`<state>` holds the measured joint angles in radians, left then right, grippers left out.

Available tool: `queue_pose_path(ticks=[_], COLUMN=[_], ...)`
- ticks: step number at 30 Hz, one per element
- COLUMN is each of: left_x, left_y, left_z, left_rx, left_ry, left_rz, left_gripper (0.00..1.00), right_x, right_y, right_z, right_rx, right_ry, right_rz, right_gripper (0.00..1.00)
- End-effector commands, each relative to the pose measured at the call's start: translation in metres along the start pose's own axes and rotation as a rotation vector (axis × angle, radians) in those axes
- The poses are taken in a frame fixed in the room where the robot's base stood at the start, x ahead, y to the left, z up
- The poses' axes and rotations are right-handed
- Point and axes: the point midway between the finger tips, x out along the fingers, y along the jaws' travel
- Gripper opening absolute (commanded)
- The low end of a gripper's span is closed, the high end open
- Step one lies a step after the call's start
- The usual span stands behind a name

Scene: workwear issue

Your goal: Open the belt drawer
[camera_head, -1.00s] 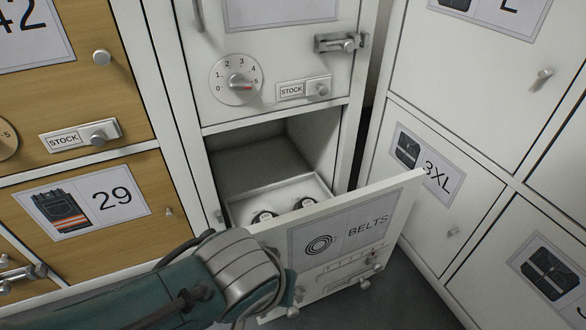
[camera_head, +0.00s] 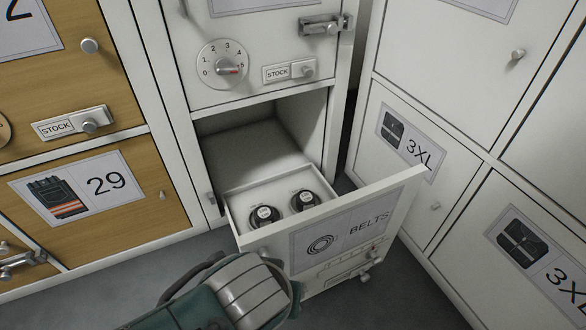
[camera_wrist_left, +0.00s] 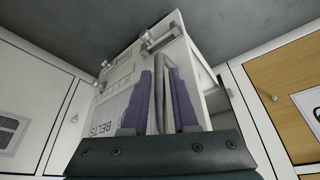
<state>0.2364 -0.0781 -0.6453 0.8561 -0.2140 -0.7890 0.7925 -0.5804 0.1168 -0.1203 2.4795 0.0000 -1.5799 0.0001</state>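The belt drawer (camera_head: 408,205), labelled BELTS, is pulled well out of the white cabinet. Two rolled dark belts (camera_head: 264,214) (camera_head: 304,200) lie inside it. My left arm reaches in from the bottom of the head view and hides its own gripper there. In the left wrist view, my left gripper (camera_wrist_left: 160,72) has its purple fingers on either side of the drawer's grey bar handle (camera_wrist_left: 161,62), and seems closed on it. The drawer front (camera_wrist_left: 118,95) shows behind the fingers. My right gripper is not in view.
Above the drawer is a white door with a dial (camera_head: 222,64), a STOCK slider (camera_head: 289,71) and a latch (camera_head: 325,25). Wooden lockers (camera_head: 120,215) stand left, white 3XL lockers (camera_head: 385,170) close on the right. Grey floor (camera_head: 400,300) is free in front.

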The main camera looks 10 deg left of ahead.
Motion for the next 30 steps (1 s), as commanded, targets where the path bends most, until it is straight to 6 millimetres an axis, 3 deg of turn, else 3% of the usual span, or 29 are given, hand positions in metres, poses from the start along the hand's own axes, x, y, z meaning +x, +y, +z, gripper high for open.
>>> queue_pose_path(ticks=[4,14,24,30], left_x=[0.000,-0.006,-0.065,-0.092], left_y=[0.000,0.000,0.000,0.000], left_z=[-0.001,-0.002,-0.004,-0.003], left_rx=[0.000,0.000,0.000,0.000], left_ry=[0.001,0.002,0.000,0.001], left_rz=[0.000,0.001,0.001,0.001], left_gripper=[0.45,0.46,0.46,0.46], right_x=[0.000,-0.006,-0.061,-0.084], right_y=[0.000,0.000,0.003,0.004], right_z=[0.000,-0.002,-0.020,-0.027], right_rx=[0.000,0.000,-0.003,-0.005], right_ry=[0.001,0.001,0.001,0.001], right_rz=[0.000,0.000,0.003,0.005], right_gripper=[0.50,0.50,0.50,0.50])
